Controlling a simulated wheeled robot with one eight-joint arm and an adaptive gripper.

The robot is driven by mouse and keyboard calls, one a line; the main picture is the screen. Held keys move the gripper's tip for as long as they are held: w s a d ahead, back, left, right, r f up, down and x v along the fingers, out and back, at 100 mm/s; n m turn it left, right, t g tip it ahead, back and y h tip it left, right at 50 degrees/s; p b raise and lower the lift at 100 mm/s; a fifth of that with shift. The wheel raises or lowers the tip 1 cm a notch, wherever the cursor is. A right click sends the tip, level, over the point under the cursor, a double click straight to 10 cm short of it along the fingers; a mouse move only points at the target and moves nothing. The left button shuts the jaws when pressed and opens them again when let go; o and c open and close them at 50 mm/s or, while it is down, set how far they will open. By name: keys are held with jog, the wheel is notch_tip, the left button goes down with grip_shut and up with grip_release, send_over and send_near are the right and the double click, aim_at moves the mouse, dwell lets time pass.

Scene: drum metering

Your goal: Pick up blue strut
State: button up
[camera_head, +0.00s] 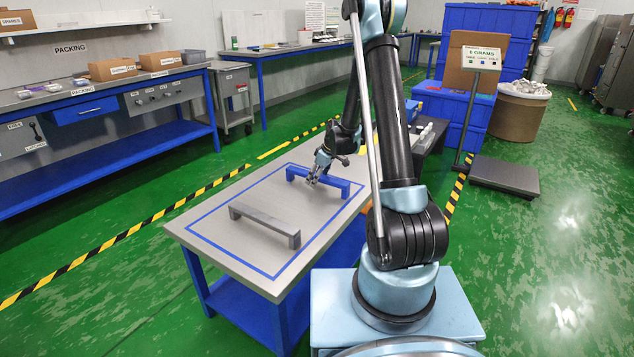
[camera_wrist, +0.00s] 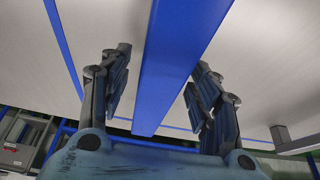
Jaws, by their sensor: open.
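The blue strut (camera_head: 336,184) is a bar with a short leg at each end, standing on the grey-topped table (camera_head: 190,230) inside a blue outline, towards the far side. My gripper (camera_head: 314,180) is at the strut's middle in the head view. In the wrist view, the blue strut (camera_wrist: 176,60) runs between the two fingers of my gripper (camera_wrist: 160,88), one on each side. The fingers are open, with a visible gap to the bar on both sides. How deep the fingertips reach beside the bar is hard to tell.
A grey strut (camera_head: 264,222) of similar shape stands nearer the table's front; part of it shows in the wrist view (camera_wrist: 297,143). The tabletop between the struts is clear. A black surface with small items (camera_head: 428,135) adjoins the far right. A packing bench (camera_head: 100,100) stands left across the floor.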

grip_shut()
jog(key=shift+r, duration=0.1)
